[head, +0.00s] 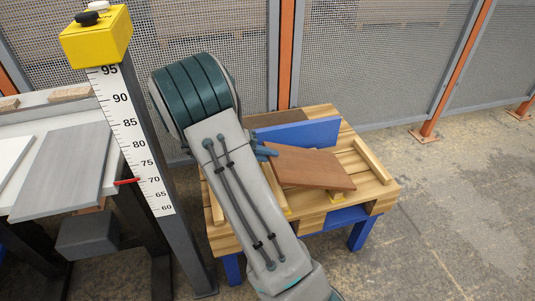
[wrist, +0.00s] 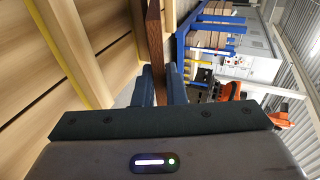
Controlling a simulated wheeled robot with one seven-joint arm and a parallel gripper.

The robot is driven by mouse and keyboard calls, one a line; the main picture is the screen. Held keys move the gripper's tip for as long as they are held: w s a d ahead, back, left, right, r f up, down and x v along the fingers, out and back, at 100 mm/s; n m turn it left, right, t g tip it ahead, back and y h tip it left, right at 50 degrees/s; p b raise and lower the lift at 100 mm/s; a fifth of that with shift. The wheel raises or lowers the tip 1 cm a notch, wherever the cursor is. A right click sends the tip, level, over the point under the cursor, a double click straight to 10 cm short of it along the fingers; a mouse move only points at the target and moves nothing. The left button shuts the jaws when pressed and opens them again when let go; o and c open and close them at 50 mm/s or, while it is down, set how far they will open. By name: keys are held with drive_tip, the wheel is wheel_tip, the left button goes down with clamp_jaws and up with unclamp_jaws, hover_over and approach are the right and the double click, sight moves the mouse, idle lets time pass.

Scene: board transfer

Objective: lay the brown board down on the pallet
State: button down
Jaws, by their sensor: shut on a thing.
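The brown board (head: 309,168) is a flat reddish-brown panel, held by its left edge over the wooden pallet (head: 223,237). It looks roughly flat, slightly tilted; I cannot tell whether it touches the pallet. My gripper (head: 265,151) is shut on the board's edge, and my arm hides part of the pallet's left side. In the wrist view the board (wrist: 154,40) shows edge-on between the two fingers of my gripper (wrist: 160,85), with the pallet's light wood to the left.
The pallet rests on a blue stand (head: 362,233). A blue panel (head: 297,134) stands along its back, and a wooden strip (head: 371,160) lies at its right. A grey board (head: 62,168) lies on a table at left, beside a yellow-topped measuring post (head: 130,130). Mesh fencing (head: 370,60) is behind.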

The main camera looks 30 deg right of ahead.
drive_tip(key=shift+f, duration=0.25)
idle(0.4)
drive_tip(key=shift+w+a+f+h+b, duration=0.1)
drive_tip(key=shift+a+f+h+b, duration=0.15)
drive_tip(key=shift+f+b, duration=0.25)
drive_tip(key=shift+a+f+h+b, duration=0.25)
drive_tip(key=shift+f+b, duration=0.1)
drive_tip(key=shift+f, duration=0.25)
drive_tip(key=shift+w+a+f+h+b, duration=0.15)
drive_tip(key=shift+f+h+b, duration=0.1)
drive_tip(key=shift+f+b, duration=0.25)
drive_tip(key=shift+s+a+f+h+b, duration=0.15)
drive_tip(key=shift+f+h+b, duration=0.1)
drive_tip(key=shift+f+b, duration=0.25)
drive_tip(key=shift+w+f, duration=0.1)
drive_tip(key=shift+f, duration=0.15)
drive_tip(key=shift+a+f+g+h+b, duration=0.15)
drive_tip(key=shift+f+h+b, duration=0.1)
drive_tip(key=shift+f+b, duration=0.25)
drive_tip(key=shift+a+f+g+h+b, duration=0.15)
drive_tip(key=shift+f+h+b, duration=0.1)
drive_tip(key=shift+f+b, duration=0.15)
drive_tip(key=shift+f, duration=0.25)
